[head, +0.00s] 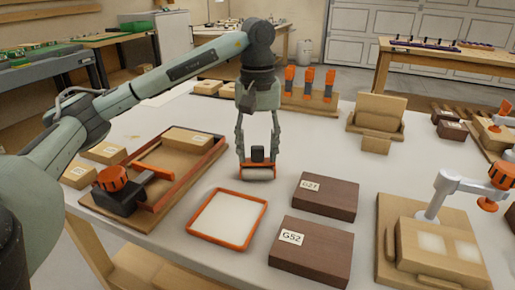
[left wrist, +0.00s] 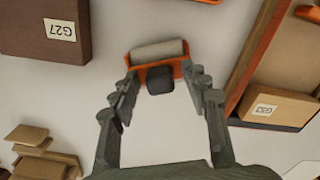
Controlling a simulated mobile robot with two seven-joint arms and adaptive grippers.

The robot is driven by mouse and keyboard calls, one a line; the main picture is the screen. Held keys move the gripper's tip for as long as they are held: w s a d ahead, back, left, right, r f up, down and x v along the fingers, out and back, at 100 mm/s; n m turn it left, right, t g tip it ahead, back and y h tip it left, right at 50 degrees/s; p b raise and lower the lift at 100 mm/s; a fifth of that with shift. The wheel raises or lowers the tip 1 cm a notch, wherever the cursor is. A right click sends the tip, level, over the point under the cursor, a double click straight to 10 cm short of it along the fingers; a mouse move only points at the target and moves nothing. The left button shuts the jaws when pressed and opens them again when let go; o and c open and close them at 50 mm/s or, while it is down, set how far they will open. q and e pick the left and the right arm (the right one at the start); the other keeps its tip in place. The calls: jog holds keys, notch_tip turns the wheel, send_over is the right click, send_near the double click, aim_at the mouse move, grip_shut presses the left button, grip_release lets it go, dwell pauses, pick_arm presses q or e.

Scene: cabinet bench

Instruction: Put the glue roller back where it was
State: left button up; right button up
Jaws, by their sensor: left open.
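The glue roller (head: 257,173) is on the white table, with an orange frame and a black handle pointing up. In the left wrist view, its pale roller (left wrist: 158,50) and black handle (left wrist: 160,80) show just ahead of my fingers. My left gripper (head: 257,151) points down over it, fingers spread on either side of the handle. In the left wrist view my left gripper (left wrist: 160,78) shows gaps between both fingers and the handle. A shallow tray with an orange rim (head: 213,240) and a pale inside stands in front of the roller. My right gripper is out of view.
Dark wooden blocks G27 (head: 327,198) and G52 (head: 311,251) lie right of the tray. A wooden fixture with an orange-knobbed clamp (head: 113,180) stands left. A rack with orange-and-black tools (head: 309,85) is behind, and a clamp station (head: 435,243) stands right.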

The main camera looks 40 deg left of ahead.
aim_at(258, 147)
pick_arm(q)
jog(key=shift+r, duration=0.1)
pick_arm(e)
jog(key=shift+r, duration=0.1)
pick_arm(q)
jog(key=shift+r, duration=0.35)
notch_tip(258, 147, up, 6)
jog(key=shift+f+p, duration=0.1)
jog(key=shift+p, duration=0.7)
jog(key=shift+r+p, duration=0.85)
jog(key=shift+r, duration=1.95)
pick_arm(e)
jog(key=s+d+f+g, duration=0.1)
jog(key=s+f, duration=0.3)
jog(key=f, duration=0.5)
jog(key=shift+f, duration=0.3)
